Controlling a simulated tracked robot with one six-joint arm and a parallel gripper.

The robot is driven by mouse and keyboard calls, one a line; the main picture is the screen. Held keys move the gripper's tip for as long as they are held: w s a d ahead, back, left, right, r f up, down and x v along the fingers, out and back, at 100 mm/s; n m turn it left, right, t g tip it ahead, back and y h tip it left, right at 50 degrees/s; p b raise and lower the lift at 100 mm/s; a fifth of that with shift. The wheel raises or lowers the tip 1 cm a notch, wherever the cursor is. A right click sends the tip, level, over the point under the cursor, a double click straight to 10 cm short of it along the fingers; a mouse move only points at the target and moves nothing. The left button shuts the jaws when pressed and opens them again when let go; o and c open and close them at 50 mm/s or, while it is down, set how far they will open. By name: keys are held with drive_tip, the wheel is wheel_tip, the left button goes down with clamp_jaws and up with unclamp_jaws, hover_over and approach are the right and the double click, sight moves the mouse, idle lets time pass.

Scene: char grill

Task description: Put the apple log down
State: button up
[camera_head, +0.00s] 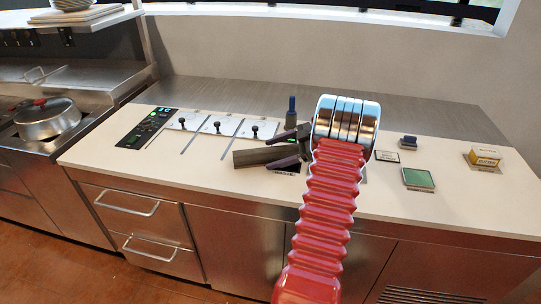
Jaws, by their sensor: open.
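The apple log (249,156) appears as a dark grey-brown block on the pale counter, left of my arm's end. My gripper (270,152) reaches in from the right with its dark fingers apart, one on the far side of the log and one on the near side. The log's right end lies between the fingers and is partly hidden by them. It looks level and at counter height, but I cannot tell whether the fingers touch it.
A dark blue upright object (291,111) stands behind my gripper. A green-topped block (418,179), a small blue block (408,142) and a yellow-labelled box (485,158) sit to the right. A pot (47,120) stands far left.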

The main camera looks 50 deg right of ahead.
sight(275, 149)
idle(0.4)
drive_tip(key=c, duration=1.6)
drive_tip(key=shift+r, duration=5.1)
